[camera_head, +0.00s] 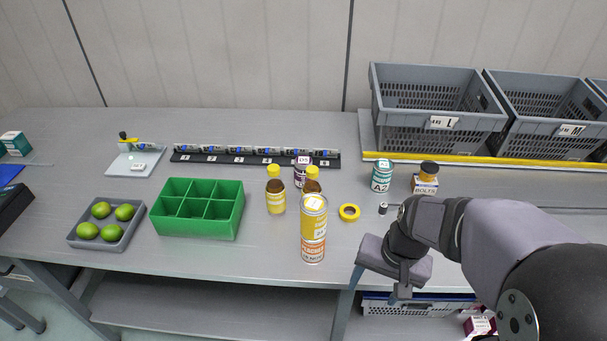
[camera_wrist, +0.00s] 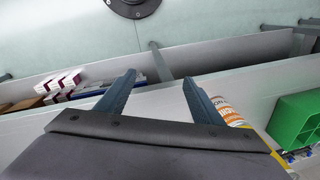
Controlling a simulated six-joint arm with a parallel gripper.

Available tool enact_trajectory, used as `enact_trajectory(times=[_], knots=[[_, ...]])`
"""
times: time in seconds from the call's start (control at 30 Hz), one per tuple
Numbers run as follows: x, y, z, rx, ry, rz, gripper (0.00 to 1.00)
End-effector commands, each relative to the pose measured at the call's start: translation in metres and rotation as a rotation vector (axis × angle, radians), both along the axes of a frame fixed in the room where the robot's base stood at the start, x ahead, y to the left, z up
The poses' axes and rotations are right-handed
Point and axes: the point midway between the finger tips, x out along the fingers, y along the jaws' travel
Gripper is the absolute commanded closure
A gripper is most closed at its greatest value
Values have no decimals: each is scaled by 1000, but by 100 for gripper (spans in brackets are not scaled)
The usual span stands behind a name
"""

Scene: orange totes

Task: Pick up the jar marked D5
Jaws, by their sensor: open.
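The jar marked D5 (camera_head: 300,174) stands on the bench at the back, near the black strip. It has a dark body with a white label and a pale lid marked D5. My gripper (camera_head: 379,286) is open and empty, low at the bench's front edge, to the right of and well in front of the D5 jar. In the wrist view, the open fingers (camera_wrist: 160,82) show nothing between them, and the D5 jar cannot be made out.
A yellow can (camera_head: 314,217) on an orange-labelled can (camera_head: 313,250) stands between my gripper and the jars. A green divided box (camera_head: 197,229) is left.

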Motion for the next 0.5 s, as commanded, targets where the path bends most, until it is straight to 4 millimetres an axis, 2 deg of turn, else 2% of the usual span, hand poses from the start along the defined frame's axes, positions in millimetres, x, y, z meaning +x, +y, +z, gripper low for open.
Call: enact_trajectory(times=[0.03, 0.17, 0.3, 0.5], knots=[[25, 8, 1, 46, -13, -97, 39], [95, 30, 12, 200, -33, -388, 39], [173, 52, 30, 402, -30, -696, 39], [276, 74, 60, 719, 32, -1074, 39]])
